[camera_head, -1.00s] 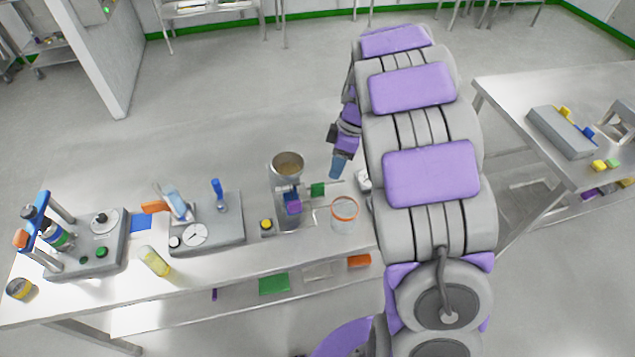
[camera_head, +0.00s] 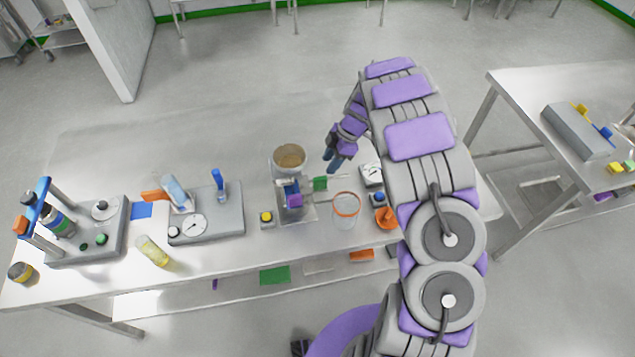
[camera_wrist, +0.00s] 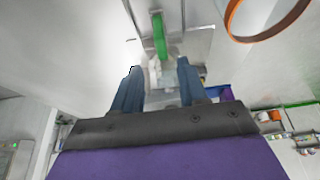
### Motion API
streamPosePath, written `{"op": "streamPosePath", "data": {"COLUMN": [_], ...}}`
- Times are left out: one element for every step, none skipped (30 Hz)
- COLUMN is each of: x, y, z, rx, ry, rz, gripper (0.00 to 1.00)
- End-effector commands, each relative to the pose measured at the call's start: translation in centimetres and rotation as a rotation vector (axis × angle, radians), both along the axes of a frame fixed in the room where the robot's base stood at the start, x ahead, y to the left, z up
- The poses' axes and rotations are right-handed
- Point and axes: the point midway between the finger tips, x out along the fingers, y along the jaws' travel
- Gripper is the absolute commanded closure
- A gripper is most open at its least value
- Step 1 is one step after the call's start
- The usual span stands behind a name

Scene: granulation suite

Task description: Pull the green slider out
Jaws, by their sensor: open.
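The green slider (camera_head: 319,184) is a small green block on the right side of a metal device with a purple part (camera_head: 294,198) and a steel hopper (camera_head: 289,159), on the steel table. In the wrist view the green slider (camera_wrist: 159,36) shows as an upright green strip, above and between my fingertips. My gripper (camera_head: 334,164) is just above and right of the slider in the head view. Its two blue fingers (camera_wrist: 157,80) are apart, with nothing held between them. They look short of the slider; the exact gap is hard to judge.
A clear beaker with an orange rim (camera_head: 346,207) stands close right of the device; its rim (camera_wrist: 268,22) is near in the wrist view. A dial gauge box (camera_head: 370,174) and an orange item (camera_head: 386,217) sit further right. A grey gauge unit (camera_head: 207,222) stands left.

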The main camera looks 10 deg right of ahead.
Motion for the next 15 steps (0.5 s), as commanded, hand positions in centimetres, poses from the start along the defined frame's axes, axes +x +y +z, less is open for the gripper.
{"op": "streamPosePath", "data": {"x": [-0.1, -0.1, -0.1, -0.2, -0.2, -0.2, -0.2, -0.2, -0.1, -0.1, -0.1, -0.2, -0.1, -0.1, -0.1], "y": [0.4, 0.7, 1.0, 1.3, 1.6, 1.9, 2.1, 2.4, 2.7, 2.9, 3.1, 3.4, 3.5, 3.6, 3.7], "z": [-1.1, -1.7, -2.5, -3.0, -3.6, -4.4, -4.9, -5.4, -6.1, -6.5, -6.9, -7.5, -7.8, -8.2, -8.6], "rx": [0.000, 0.001, 0.000, 0.001, 0.001, 0.001, 0.000, 0.000, -0.002, -0.003, -0.003, -0.002, -0.002, -0.002, -0.001], "ry": [0.002, 0.003, 0.004, 0.006, 0.006, 0.007, 0.006, 0.005, 0.003, 0.004, 0.003, 0.003, 0.003, 0.003, 0.003], "rz": [0.000, -0.001, 0.000, 0.000, 0.001, 0.002, 0.001, 0.000, 0.000, 0.001, 0.001, 0.000, 0.000, 0.000, 0.000], "gripper": [0.57, 0.57, 0.57, 0.57, 0.57, 0.57, 0.57, 0.57, 0.57, 0.57, 0.57, 0.57, 0.57, 0.57, 0.57]}}
